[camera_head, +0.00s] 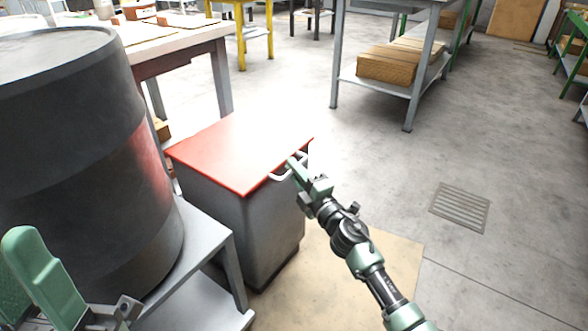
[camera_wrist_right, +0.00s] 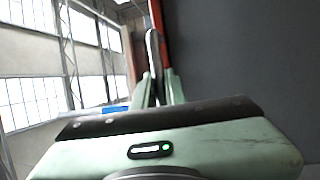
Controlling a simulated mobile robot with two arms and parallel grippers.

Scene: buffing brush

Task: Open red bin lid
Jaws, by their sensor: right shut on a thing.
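The red lid (camera_head: 240,148) lies flat and closed on top of a grey bin (camera_head: 247,225). A metal bar handle (camera_head: 279,177) sticks out along the lid's right front edge. My right gripper (camera_head: 294,166) is shut on the handle. In the right wrist view the handle (camera_wrist_right: 152,48) stands between the green fingers (camera_wrist_right: 159,88), beside the red lid edge (camera_wrist_right: 160,28). Green parts of my left arm show at the lower left of the head view; whether its jaws are open cannot be told.
A large dark drum (camera_head: 75,150) stands on a grey metal stand (camera_head: 205,245) close left of the bin. A workbench (camera_head: 185,38) is behind it. Open floor with a drain grate (camera_head: 460,207) lies to the right. A shelf table with boxes (camera_head: 395,65) stands farther back.

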